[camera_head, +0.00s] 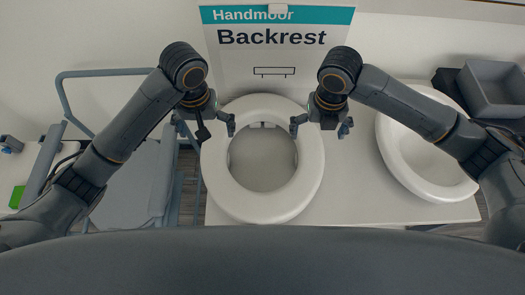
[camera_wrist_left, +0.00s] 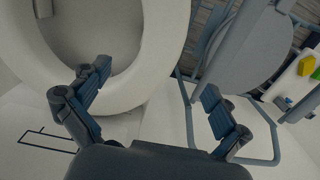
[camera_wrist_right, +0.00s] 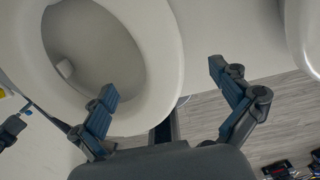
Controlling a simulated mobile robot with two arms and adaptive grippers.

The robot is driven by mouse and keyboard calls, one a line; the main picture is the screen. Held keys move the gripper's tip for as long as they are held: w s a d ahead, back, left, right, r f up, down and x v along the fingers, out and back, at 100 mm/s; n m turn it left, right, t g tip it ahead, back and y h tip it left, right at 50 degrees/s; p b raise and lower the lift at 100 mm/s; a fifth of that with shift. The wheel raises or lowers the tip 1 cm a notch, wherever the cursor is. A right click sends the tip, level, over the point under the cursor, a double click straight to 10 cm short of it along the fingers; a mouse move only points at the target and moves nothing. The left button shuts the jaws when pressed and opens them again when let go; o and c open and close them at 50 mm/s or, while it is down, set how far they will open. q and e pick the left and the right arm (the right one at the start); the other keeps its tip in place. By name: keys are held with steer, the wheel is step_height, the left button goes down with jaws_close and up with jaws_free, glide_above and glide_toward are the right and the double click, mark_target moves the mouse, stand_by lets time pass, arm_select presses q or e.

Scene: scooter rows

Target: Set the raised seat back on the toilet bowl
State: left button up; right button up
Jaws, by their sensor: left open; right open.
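A thick white ring-shaped raised seat (camera_head: 312,165) is at the centre of the head view, with a beige hollow inside; whether a bowl lies under it I cannot tell. A second white oval, bowl-like piece (camera_head: 455,190) stands to its right. My left gripper (camera_head: 216,130) is open over the ring's far left rim. My right gripper (camera_head: 322,127) is open over its far right rim. In the left wrist view the ring (camera_wrist_left: 150,60) passes behind one finger. In the right wrist view the ring (camera_wrist_right: 160,50) passes behind the inner finger. Neither gripper holds anything; contact is unclear.
A white board lettered "Handmoor Backrest" (camera_head: 270,55) stands behind the ring. A grey chair-like frame (camera_head: 130,180) is at left. A grey bin (camera_head: 492,88) is at far right. The white surface (camera_head: 350,200) between the ring and the right piece is bare.

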mark_target(216, 156)
arm_select(q)
step_height(216, 156, down, 14)
steer(key=shift+r, duration=0.1)
arm_select(e)
step_height(216, 156, down, 14)
steer(key=shift+r, duration=0.1)
arm_select(q)
steer(key=shift+c, duration=0.2)
arm_select(e)
steer(key=shift+c, duration=0.2)
arm_select(q)
steer(key=c, duration=1.8)
arm_select(e)
steer(key=c, duration=1.9)
arm_select(q)
steer(key=shift+c, duration=0.2)
arm_select(e)
steer(key=shift+o, duration=0.2)
